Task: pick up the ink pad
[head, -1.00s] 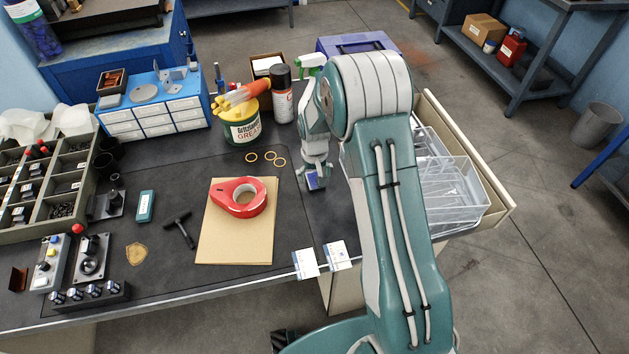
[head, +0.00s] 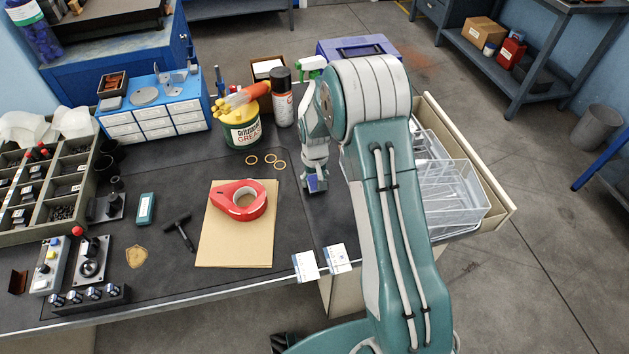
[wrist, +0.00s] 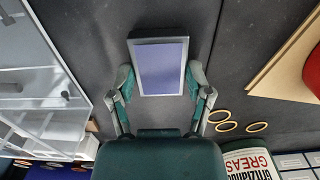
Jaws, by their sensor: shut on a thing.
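A red tape dispenser (head: 240,200) lies on a brown board (head: 234,250) to the left. A grease tin (head: 242,130), a spray can (head: 283,100) and several rings (head: 268,157) are behind. Clear trays (head: 450,190) stand right, in an open drawer.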

